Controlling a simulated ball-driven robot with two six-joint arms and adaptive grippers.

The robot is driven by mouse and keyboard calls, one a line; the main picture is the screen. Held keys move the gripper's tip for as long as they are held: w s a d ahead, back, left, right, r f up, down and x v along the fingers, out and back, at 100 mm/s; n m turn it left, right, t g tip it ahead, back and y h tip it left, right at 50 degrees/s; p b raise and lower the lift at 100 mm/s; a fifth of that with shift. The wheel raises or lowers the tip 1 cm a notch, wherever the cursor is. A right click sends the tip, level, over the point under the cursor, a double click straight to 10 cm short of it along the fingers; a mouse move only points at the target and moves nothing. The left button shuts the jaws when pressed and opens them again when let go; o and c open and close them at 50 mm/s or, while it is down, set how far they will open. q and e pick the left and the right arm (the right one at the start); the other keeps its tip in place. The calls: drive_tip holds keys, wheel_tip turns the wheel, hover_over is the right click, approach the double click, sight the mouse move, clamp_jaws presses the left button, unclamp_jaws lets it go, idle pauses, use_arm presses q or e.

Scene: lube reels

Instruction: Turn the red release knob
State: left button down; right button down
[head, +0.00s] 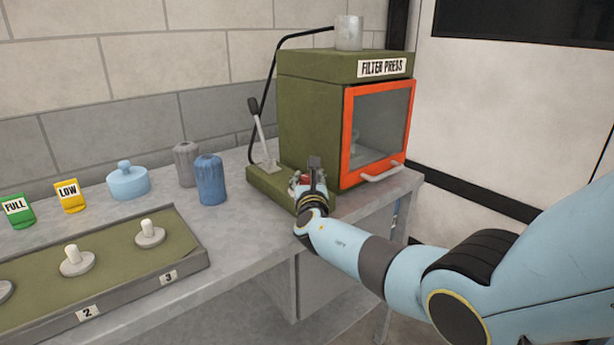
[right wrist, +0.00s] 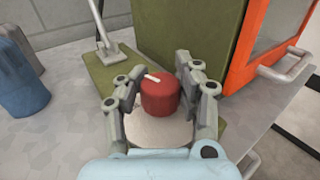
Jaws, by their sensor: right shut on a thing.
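The red release knob (right wrist: 160,97) stands on the green base of the filter press, in the middle of the right wrist view. It is a short red cylinder with a pale pointer mark on top that points to the upper left. In the head view only a bit of its red shows behind my right gripper (head: 308,180). In the right wrist view my right gripper (right wrist: 164,92) has one finger on each side of the knob and is shut on it. My left gripper is not in view.
The green filter press (head: 310,110) stands behind, with an orange-framed door (head: 378,130) shut. A lever (head: 258,130) rises left of the knob. Grey (head: 186,163) and blue (head: 210,180) canisters stand further left. A tray (head: 110,270) with white pegs lies at the front left.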

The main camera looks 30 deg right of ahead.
drive_tip(key=shift+s+a+f+h, duration=0.1)
drive_tip(key=shift+f+h, duration=0.2)
idle(1.1)
drive_tip(key=c, duration=1.2)
unclamp_jaws()
drive_tip(key=o, duration=0.4)
drive_tip(key=shift+s+r, duration=0.15)
drive_tip(key=shift+r, duration=0.1)
drive_tip(key=shift+c, duration=0.2)
drive_tip(key=v, duration=1.1)
drive_tip(key=shift+s+a, duration=0.25)
drive_tip(key=shift+s, duration=0.05)
drive_tip(key=shift+r, duration=0.15)
